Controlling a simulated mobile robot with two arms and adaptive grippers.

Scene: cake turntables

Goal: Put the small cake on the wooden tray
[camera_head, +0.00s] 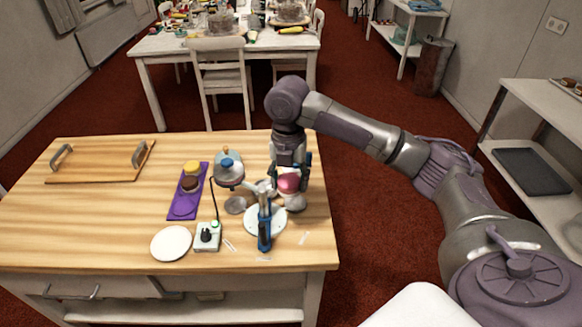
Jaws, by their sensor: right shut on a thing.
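A small pink cake (289,183) is between the fingers of my right gripper (291,178), near the right edge of the wooden table. The gripper points down and is shut on the cake, over a grey turntable stand (295,201); I cannot tell whether the cake touches it. The wooden tray (100,173) lies flat at the far left of the table, with a dark grey handle at each end. Its surface is empty. My left gripper is not in view.
A purple mat (184,208) with yellow and brown small cakes lies between tray and gripper. A white turntable disc (254,222), a blue upright tool (265,230), a control box (207,237) and a white plate (171,243) stand in front. The table's left front is clear.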

